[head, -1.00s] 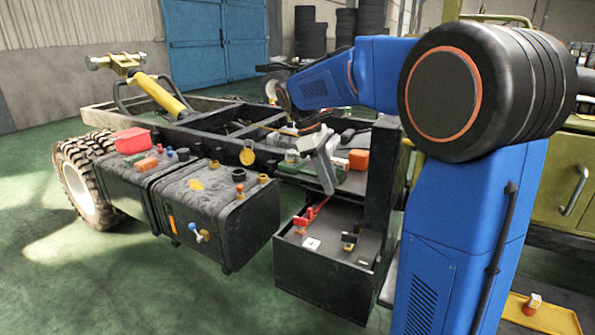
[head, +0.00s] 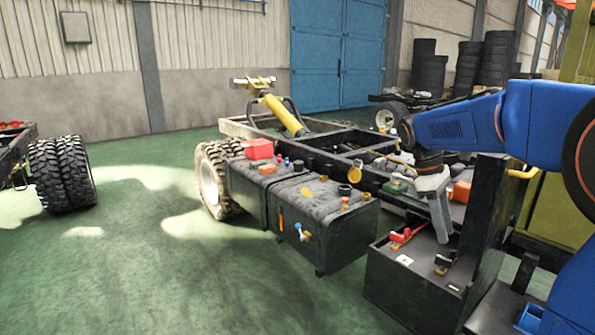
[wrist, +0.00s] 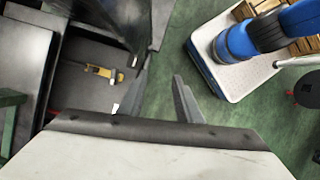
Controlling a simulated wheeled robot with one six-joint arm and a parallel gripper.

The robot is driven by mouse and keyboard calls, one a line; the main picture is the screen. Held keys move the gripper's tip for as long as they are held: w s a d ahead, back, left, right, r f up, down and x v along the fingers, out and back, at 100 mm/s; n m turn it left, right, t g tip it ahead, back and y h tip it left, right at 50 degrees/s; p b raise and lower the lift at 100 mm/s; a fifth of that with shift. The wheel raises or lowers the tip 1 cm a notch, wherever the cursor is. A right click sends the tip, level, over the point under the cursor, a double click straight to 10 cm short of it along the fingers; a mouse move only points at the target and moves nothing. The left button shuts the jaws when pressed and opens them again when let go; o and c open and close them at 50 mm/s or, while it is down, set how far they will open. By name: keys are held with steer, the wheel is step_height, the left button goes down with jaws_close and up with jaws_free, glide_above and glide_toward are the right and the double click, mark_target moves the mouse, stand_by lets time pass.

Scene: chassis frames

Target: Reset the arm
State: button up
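My blue arm (head: 455,128) reaches in from the right in the head view. My gripper (head: 440,238) hangs from it, pointing down by the open black battery box at the near end of the truck chassis. In the wrist view my gripper (wrist: 160,92) has its two grey fingers apart, with only green floor showing between them. The black box (wrist: 78,45) lies to the left of the fingers there, with a yellow-and-dark part (wrist: 103,72) in it. I cannot tell from the head view whether the gripper touches anything.
The chassis frame (head: 345,137) carries black tanks (head: 320,210) with small parts and a red box (head: 259,149) on top. A dark upright panel (head: 487,205) stands right beside my gripper. Another wheeled chassis (head: 62,175) is at far left. Green floor between is free.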

steer(key=s+a+f+m+t+y, duration=0.1)
steer(key=s+a+f+m+t, duration=0.1)
steer(key=s, duration=0.7)
steer(key=s+a+f+m+t+y, duration=0.1)
steer(key=s+a+f+m+t, duration=0.2)
steer(key=s, duration=0.5)
steer(key=s+a+f+m+t+y, duration=0.1)
steer(key=s+a+f+m+t, duration=0.1)
steer(key=s, duration=0.7)
step_height(320, 180, down, 2)
steer(key=a+m, duration=0.1)
steer(key=m, duration=0.1)
steer(key=shift+s+a+f+m+t, duration=0.15)
steer(key=shift+s+m+t, duration=0.15)
steer(key=shift+s+t, duration=0.1)
steer(key=shift+w, duration=0.1)
